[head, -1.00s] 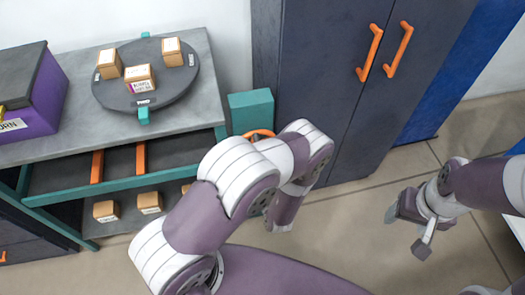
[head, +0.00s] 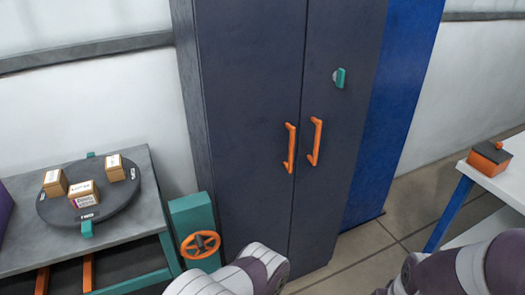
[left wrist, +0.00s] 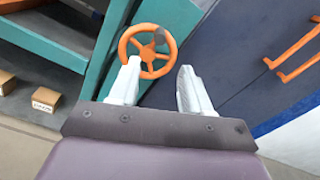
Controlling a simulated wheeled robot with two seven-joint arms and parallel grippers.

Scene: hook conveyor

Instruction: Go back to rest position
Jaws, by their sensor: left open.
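My left gripper (left wrist: 157,88) is open and empty in the left wrist view. Its two pale fingers stand apart, with the orange handwheel (left wrist: 148,50) showing beyond and between them; I cannot tell the exact distance. In the head view the handwheel (head: 200,245) sits on the front of a teal box, beyond my left arm (head: 245,275). The left gripper itself is out of the head view. My right arm (head: 460,268) shows at the bottom right, and its gripper is out of the picture.
A dark cabinet (head: 250,120) with orange handles stands in the middle. At left, a grey table (head: 135,175) holds a dark turntable (head: 115,205) with three small boxes. At right, a white table (head: 510,180) carries an orange and dark box (head: 488,157). Open floor (head: 375,250) lies between.

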